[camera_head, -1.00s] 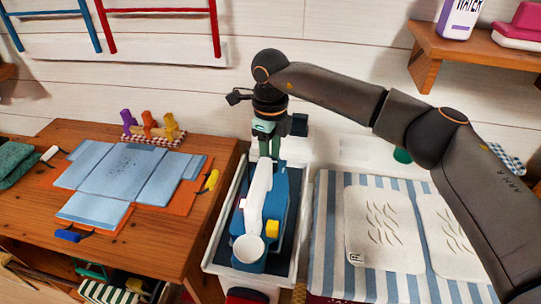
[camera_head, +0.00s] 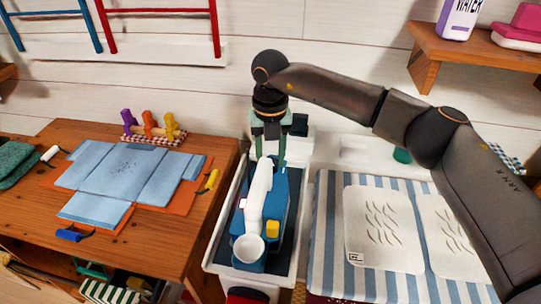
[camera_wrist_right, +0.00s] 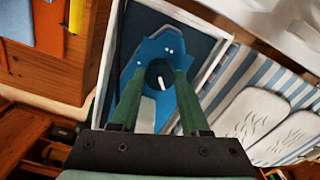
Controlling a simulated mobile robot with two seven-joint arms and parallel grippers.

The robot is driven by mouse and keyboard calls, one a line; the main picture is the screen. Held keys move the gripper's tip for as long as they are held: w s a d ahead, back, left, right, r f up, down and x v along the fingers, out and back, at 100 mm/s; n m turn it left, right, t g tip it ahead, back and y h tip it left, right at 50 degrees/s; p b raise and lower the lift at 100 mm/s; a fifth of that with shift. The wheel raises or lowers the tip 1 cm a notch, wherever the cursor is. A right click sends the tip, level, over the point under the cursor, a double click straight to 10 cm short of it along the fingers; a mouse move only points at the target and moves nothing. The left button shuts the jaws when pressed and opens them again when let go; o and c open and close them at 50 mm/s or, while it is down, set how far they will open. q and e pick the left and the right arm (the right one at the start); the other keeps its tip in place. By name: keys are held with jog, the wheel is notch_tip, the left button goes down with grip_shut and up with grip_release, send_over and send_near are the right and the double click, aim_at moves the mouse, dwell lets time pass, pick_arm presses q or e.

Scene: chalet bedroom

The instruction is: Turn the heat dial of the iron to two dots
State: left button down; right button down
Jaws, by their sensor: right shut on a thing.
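The iron (camera_head: 272,215), blue with a white handle (camera_head: 257,195), sits in a white-rimmed tray (camera_head: 213,235) with a dark inside. Its heat dial (camera_wrist_right: 160,74) is a dark round knob with a white mark, seen in the right wrist view on the blue body. My right gripper (camera_head: 270,165) reaches down to the far end of the iron in the head view. In the wrist view its two green fingers (camera_wrist_right: 158,82) stand on either side of the dial, shut on it. My left gripper is not in view.
A wooden table (camera_head: 150,235) on the left holds folded blue cloth (camera_head: 120,172) and several coloured clips. A striped board (camera_head: 335,270) with white pads (camera_head: 383,228) lies right of the tray. A shelf (camera_head: 470,50) is at upper right.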

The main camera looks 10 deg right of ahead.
jog(key=m, duration=0.3)
jog(key=shift+m, duration=2.2)
jog(key=shift+c, duration=1.9)
grip_release()
notch_tip(320, 180, up, 13)
jog(key=shift+f, duration=0.2)
